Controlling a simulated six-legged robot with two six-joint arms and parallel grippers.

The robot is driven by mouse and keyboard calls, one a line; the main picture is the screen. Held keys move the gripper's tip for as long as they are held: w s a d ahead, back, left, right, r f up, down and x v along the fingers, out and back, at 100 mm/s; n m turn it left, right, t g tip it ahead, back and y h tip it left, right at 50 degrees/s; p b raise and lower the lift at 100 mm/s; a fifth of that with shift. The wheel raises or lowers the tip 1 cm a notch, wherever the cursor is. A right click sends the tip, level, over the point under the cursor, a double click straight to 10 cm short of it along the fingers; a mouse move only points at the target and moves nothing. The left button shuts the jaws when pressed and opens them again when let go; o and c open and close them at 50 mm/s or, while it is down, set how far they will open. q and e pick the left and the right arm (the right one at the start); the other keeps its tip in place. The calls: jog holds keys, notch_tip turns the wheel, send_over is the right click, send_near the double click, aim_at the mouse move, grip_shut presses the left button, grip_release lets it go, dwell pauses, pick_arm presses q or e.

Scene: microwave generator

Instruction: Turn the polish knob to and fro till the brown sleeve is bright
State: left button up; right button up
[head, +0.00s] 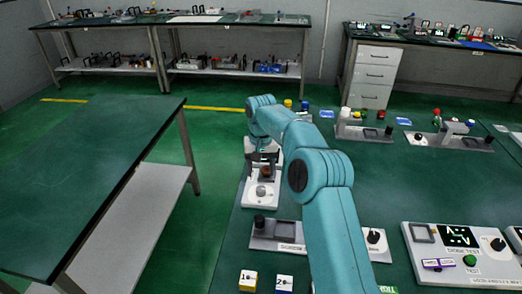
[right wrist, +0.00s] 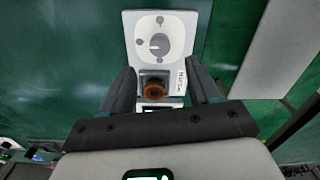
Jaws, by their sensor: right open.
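The polish unit is a white panel (head: 262,203) at the left edge of the green bench, below my right gripper in the head view. Its grey polish knob (right wrist: 158,44) sits on a round dial in the right wrist view, and it also shows in the head view (head: 261,190). The brown sleeve (right wrist: 154,89) is dark orange-brown and stands at the panel's near end in the wrist view. My right gripper (right wrist: 159,68) is open, with its fingers on either side of the panel. The brown sleeve appears between the fingers, with no visible contact. My left gripper is not in view.
A grey fixture (head: 276,236) with a black knob stands nearer on the bench. A white panel with a display (head: 460,250) is at the right. Floor lies left of the bench.

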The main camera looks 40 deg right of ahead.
notch_tip(320, 180, up, 8)
jog(key=p, duration=0.2)
send_over(261, 189)
notch_tip(261, 189, down, 15)
jog(key=m+p, duration=0.4)
jog(key=m, duration=0.5)
jog(key=shift+w+f, duration=0.1)
jog(key=shift+f, duration=0.45)
jog(key=shift+c, duration=0.2)
